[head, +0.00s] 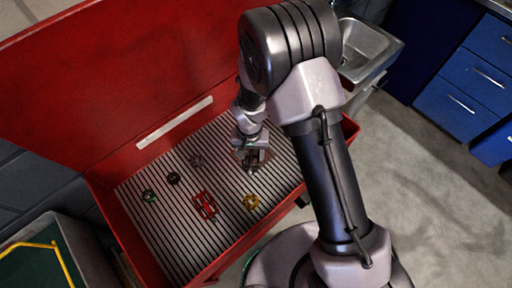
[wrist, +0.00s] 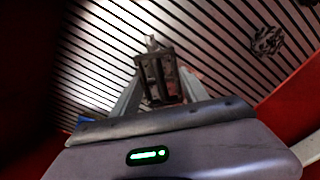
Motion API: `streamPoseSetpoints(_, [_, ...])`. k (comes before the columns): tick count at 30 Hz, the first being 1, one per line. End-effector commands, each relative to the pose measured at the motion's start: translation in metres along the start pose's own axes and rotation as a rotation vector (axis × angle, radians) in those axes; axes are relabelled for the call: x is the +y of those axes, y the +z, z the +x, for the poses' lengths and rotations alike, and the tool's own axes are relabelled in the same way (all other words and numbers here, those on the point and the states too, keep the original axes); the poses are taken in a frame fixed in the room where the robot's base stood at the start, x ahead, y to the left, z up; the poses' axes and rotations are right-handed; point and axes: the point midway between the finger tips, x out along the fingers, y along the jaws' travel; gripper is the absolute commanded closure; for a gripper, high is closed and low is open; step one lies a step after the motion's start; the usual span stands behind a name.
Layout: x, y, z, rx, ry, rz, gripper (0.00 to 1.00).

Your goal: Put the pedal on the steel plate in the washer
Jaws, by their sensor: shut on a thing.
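My gripper (head: 250,152) is over the right part of the open red washer (head: 262,237), whose floor is a striped grate. It is shut on a dark pedal (wrist: 156,77) with an open frame, seen between the fingers in the wrist view. The pedal also shows in the head view (head: 256,157), small and partly hidden by my gripper. The grate lies behind the pedal; I cannot tell whether the pedal touches it. I cannot make out a separate steel plate in either view.
On the grate are a red pedal-like part (head: 205,205), a gold part (head: 251,202), a green part (head: 150,196), a black part (head: 173,178) and a grey part (head: 196,160). A raised red lid (head: 110,75) stands behind. A sink (head: 365,50) is beyond.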

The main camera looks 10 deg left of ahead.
Motion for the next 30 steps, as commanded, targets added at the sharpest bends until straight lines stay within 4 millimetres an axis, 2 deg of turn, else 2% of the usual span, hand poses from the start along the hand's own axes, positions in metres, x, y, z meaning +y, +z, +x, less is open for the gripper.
streamPoseSetpoints(1, [0.000,-0.015,0.005,0.002,-0.001,0.004,0.95])
streamPoseSetpoints(3, [0.000,-0.031,0.006,0.002,-0.001,0.002,0.95])
streamPoseSetpoints(6, [0.001,-0.042,0.007,0.000,0.000,0.001,0.95])
streamPoseSetpoints(8, [0.001,-0.043,0.013,-0.002,0.001,0.001,0.95])
streamPoseSetpoints(12, [0.001,-0.043,0.041,-0.003,0.001,0.000,0.95])
streamPoseSetpoints(23, [0.001,-0.043,0.044,-0.001,0.000,0.000,0.95])
streamPoseSetpoints(24, [0.001,-0.043,0.043,-0.001,0.000,0.000,0.40])
streamPoseSetpoints(26, [0.001,-0.043,0.042,-0.001,0.000,0.000,0.28])
streamPoseSetpoints(30, [0.001,-0.043,0.042,-0.001,0.000,0.000,0.26])
